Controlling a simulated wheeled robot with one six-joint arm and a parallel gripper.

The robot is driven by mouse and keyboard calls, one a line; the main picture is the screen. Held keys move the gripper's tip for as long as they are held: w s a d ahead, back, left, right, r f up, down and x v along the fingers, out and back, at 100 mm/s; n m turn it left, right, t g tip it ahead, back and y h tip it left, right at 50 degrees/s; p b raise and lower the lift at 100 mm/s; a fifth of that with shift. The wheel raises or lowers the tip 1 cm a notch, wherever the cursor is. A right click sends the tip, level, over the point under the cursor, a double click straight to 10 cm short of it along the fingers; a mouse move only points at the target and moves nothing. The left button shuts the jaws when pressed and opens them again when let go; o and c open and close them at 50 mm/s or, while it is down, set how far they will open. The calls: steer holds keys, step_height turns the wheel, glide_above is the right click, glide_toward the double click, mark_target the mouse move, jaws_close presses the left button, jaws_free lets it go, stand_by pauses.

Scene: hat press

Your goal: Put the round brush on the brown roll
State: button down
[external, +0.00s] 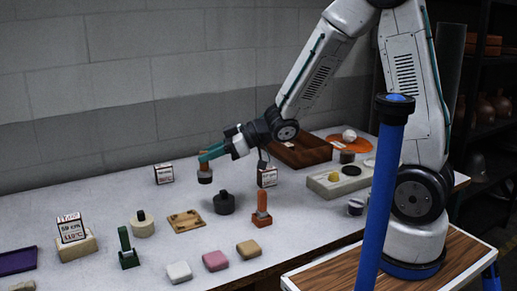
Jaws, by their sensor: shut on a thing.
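My gripper (204,163) is shut on a small round brush (205,178), with a brownish upper part and a greyer underside. The brush hangs above the pale table, behind and left of a dark round block with a knob. I cannot tell for certain which thing is the brown roll. A tan-brown rounded pad (249,250) lies at the table's front edge, clear of my gripper. The gripper's fingers are small and partly merged with the brush in this view.
Near my gripper are the dark knobbed block (224,204), a wooden plate (186,220) and an upright orange-brown tool (262,212). Pink (215,261) and white (179,272) pads lie in front. A brown tray (300,152) and pale block (325,188) stand right.

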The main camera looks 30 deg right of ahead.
steer(key=w+d+r+m+t+h, duration=0.1)
steer(key=w+d, duration=0.2)
steer(key=d, duration=0.6)
steer(key=w+d+r+m+t+h, duration=0.15)
steer(key=w+d, duration=0.25)
steer(key=d, duration=0.5)
steer(key=w+d+m+t, duration=0.2)
steer(key=w+d, duration=0.1)
steer(key=d, duration=0.7)
steer(key=s+d+r+m+t+h, duration=0.1)
steer(key=s+d+m+h, duration=0.15)
steer(key=d, duration=1.05)
steer(key=s+d+m+t+h, duration=0.1)
steer(key=s+d+t+h, duration=0.15)
steer(key=d, duration=1.05)
steer(key=shift+m+g, duration=0.3)
steer(key=shift+g, duration=0.2)
steer(key=shift+s+d+f, duration=0.2)
steer(key=shift+s+f, duration=0.05)
steer(key=shift+f, duration=1.05)
steer(key=shift+s+d+f, duration=0.2)
steer(key=shift+d+f, duration=0.05)
steer(key=shift+f, duration=1.05)
steer(key=shift+s+d+f, duration=0.2)
steer(key=shift+s+f, duration=0.05)
steer(key=shift+f, duration=1.05)
steer(key=shift+f, duration=0.1)
